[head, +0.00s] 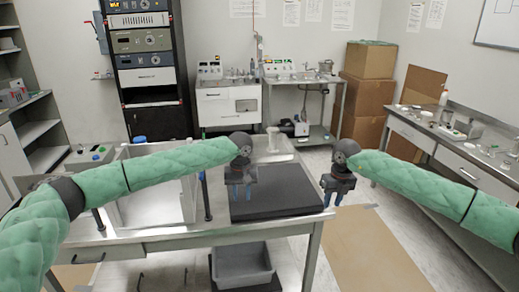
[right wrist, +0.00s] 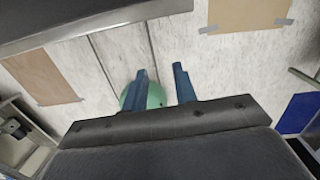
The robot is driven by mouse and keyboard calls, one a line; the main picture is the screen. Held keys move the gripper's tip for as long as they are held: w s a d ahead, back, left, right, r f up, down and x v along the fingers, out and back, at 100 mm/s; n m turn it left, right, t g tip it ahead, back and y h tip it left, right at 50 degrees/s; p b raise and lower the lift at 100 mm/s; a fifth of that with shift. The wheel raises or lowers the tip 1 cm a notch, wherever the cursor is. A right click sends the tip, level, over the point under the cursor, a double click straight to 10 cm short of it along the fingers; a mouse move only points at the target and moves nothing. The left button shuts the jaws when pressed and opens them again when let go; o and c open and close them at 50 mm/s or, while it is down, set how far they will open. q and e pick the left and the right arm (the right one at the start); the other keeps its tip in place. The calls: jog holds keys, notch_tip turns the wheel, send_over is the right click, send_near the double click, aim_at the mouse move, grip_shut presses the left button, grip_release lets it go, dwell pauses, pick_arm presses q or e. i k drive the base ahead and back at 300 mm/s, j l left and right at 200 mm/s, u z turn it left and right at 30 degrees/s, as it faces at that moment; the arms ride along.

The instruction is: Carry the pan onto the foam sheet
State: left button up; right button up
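A grey open-topped tub (head: 243,268), the only thing I see that could be the pan, sits low under the front of the table. A thick black sheet, which looks like the foam sheet (head: 288,200), lies flat on the right part of the metal table. My left gripper (head: 241,193) is above the sheet's left part, fingers apart and empty. My right gripper (head: 334,198) is off the table's right edge, fingers apart and empty.
A sink basin (head: 150,205) is left of the sheet, with dark upright posts beside it. A clear container (head: 273,140) stands behind the sheet. Brown sheets (head: 370,250) lie on the floor at right. A side bench (head: 440,145) stands further right.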

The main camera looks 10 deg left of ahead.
aim_at(270, 185)
jog(key=i+j, duration=0.2)
jog(key=i, duration=0.25)
jog(key=i+j, duration=0.2)
jog(key=i, duration=0.2)
jog(key=i+j, duration=0.2)
jog(key=i, duration=0.25)
jog(key=i+j, duration=0.2)
jog(key=i, duration=0.25)
